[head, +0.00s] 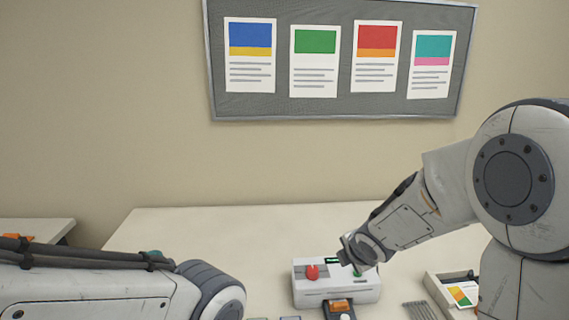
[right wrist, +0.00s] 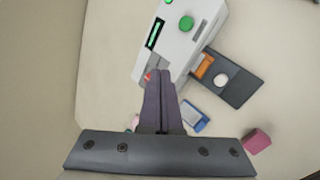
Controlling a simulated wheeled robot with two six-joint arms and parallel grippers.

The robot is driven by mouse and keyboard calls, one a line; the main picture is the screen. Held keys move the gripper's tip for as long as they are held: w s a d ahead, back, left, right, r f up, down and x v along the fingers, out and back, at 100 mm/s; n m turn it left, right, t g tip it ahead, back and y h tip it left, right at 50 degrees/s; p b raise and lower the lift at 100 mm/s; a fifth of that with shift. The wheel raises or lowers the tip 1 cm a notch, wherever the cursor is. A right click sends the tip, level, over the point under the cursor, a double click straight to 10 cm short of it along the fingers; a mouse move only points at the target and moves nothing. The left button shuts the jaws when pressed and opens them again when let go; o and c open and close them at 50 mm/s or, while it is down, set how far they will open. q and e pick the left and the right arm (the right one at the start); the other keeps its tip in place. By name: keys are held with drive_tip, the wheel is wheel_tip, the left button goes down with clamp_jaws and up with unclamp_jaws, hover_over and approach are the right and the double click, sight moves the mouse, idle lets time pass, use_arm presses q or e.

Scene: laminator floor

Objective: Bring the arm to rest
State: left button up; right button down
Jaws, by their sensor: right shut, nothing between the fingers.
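My right arm reaches in from the right in the head view, with its gripper (head: 354,258) over the white laminator (head: 338,291). In the right wrist view the right gripper's two dark fingers (right wrist: 161,76) lie side by side, shut, with nothing between them. The laminator (right wrist: 192,50) shows beyond the fingertips there, with a green button (right wrist: 186,23) and a lit green display. I cannot tell whether the fingertips touch it. My left arm shows at the lower left of the head view, but its gripper is out of view.
A dark piece with an orange block and white knob (right wrist: 221,79) sits at the laminator's front. A blue item (right wrist: 195,116) and a magenta block (right wrist: 257,141) lie on the table. A card tray (head: 432,283) stands at right. The table behind the laminator is clear.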

drive_tip(key=s+a+m+g, duration=0.2)
drive_tip(key=s+a+m, duration=0.2)
drive_tip(key=s, duration=0.6)
drive_tip(key=s+a+m+g, duration=0.3)
drive_tip(key=s+m, duration=0.3)
drive_tip(key=s, duration=0.4)
drive_tip(key=s+a+r+m+g, duration=0.1)
drive_tip(key=s+a+m, duration=0.3)
drive_tip(key=s, duration=0.6)
drive_tip(key=shift+a+m+g+y, duration=0.3)
drive_tip(key=shift+m+g, duration=0.2)
drive_tip(key=shift+g, duration=0.3)
drive_tip(key=shift+d+r, duration=0.1)
idle(2.6)
